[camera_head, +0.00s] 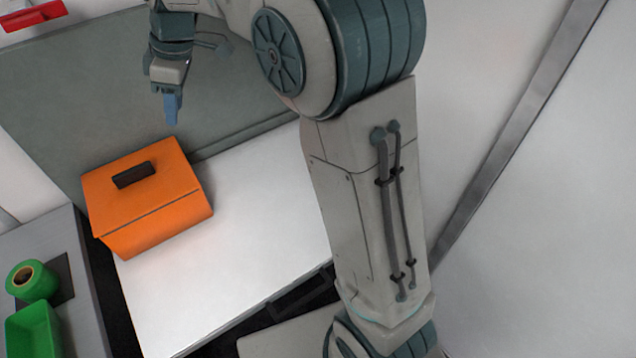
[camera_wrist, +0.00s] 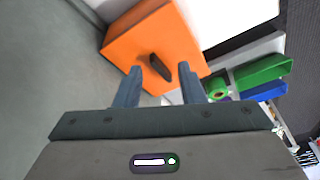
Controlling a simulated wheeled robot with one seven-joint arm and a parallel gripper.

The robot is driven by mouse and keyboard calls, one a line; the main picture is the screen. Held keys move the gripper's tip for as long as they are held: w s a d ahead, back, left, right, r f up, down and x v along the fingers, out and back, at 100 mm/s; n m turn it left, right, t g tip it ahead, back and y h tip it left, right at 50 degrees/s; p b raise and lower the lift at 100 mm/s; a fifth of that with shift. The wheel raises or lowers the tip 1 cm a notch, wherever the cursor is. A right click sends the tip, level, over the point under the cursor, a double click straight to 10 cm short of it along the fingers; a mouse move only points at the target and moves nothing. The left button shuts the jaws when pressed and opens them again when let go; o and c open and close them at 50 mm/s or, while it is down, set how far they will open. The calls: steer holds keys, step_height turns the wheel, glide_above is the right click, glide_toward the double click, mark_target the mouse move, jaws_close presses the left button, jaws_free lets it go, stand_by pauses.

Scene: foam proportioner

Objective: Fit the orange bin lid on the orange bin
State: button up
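The orange bin (camera_head: 160,229) stands on the white surface at the left. The orange lid (camera_head: 145,187), with a dark handle (camera_head: 134,175), lies on top of it, and a thin seam shows between the two. In the wrist view the lid (camera_wrist: 140,45) and its handle (camera_wrist: 160,66) show beyond my fingers. My gripper (camera_head: 171,108) is above and behind the bin, apart from the lid. In the wrist view my gripper (camera_wrist: 160,88) has its two blue fingers spread with nothing between them. The bin's far sides are hidden in the head view.
A green bin (camera_head: 34,332) and a green round item (camera_head: 32,281) sit on a grey surface at lower left. A blue bin (camera_wrist: 263,92) shows beside the green one. A red object (camera_head: 33,16) is at top left. The white surface (camera_head: 235,250) right of the bin is clear.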

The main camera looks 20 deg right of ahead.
steer(key=s+d+f+m+t+h, duration=0.1)
steer(key=s+d+f+m, duration=0.2)
steer(key=s+d+m, duration=0.4)
steer(key=s+d+f+m+t+h, duration=0.1)
steer(key=s+d+f+m, duration=0.3)
steer(key=s+d+m, duration=0.4)
steer(key=shift+s+d+t+h, duration=0.3)
steer(key=shift+s+d+h, duration=0.3)
steer(key=shift+s+d, duration=2.85)
steer(key=shift+s+a, duration=0.85)
